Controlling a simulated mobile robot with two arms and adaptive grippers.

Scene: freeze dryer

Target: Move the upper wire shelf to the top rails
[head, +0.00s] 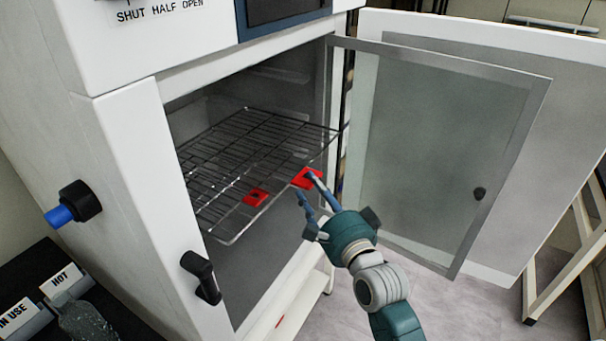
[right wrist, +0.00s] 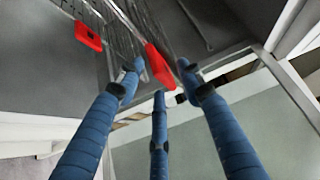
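In the right wrist view the right tab (right wrist: 160,66) lies between the fingertips (right wrist: 160,80), with a visible gap between the side fingers. I cannot tell whether any finger touches it. The left tab (right wrist: 88,36) is clear of the gripper. My left gripper is out of view.
The glass inner door (head: 440,150) and white outer door (head: 580,110) stand open to the right, close to my right arm. A black handle (head: 201,277) sticks out at the doorway's left. The chamber space below the shelf looks empty.

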